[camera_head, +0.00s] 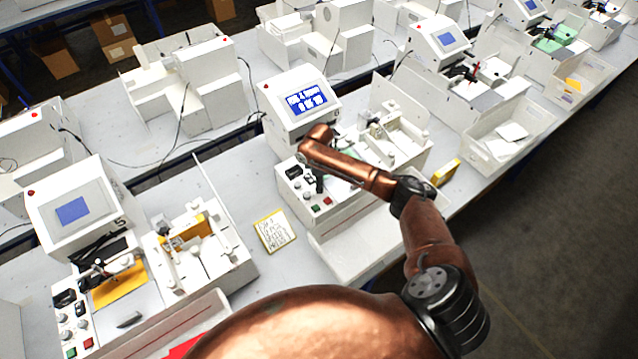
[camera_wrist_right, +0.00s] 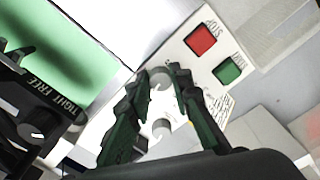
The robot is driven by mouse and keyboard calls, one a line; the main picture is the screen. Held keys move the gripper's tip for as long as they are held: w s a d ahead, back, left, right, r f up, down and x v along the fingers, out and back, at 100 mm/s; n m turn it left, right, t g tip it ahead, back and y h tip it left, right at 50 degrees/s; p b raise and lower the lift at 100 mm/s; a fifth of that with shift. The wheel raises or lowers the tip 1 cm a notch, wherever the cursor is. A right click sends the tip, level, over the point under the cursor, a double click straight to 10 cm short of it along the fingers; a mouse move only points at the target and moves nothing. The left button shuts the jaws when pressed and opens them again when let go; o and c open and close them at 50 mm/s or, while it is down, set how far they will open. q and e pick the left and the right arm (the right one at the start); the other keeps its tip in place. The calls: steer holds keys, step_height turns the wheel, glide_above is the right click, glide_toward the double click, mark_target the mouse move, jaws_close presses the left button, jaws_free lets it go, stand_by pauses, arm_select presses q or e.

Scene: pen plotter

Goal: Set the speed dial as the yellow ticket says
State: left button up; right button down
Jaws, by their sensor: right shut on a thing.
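The yellow ticket (camera_head: 273,231) lies on the table left of the plotter's control panel; its handwriting is too small to read. The plotter's screen (camera_head: 306,100) is lit blue with white text. My right gripper (camera_head: 316,178) reaches down over the panel. In the right wrist view my right gripper (camera_wrist_right: 160,76) is shut on a light grey knob (camera_wrist_right: 159,80) between its fingertips. A second grey knob (camera_wrist_right: 161,127) shows between the fingers, nearer the palm. The knobs' labels and pointer marks cannot be read, so I cannot tell which is the speed dial. My left gripper is out of view.
A red STOP button (camera_wrist_right: 200,41) and a green button (camera_wrist_right: 227,71) sit close beside the right finger. A black lever block marked TIGHT and FREE (camera_wrist_right: 38,105) is at the left. Another plotter (camera_head: 75,210) stands at the left; white bins (camera_head: 510,135) are at the right.

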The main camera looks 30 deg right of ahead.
steer(key=shift+n, duration=1)
steer(key=c, duration=1.7)
jaws_free()
steer(key=shift+c, duration=0.2)
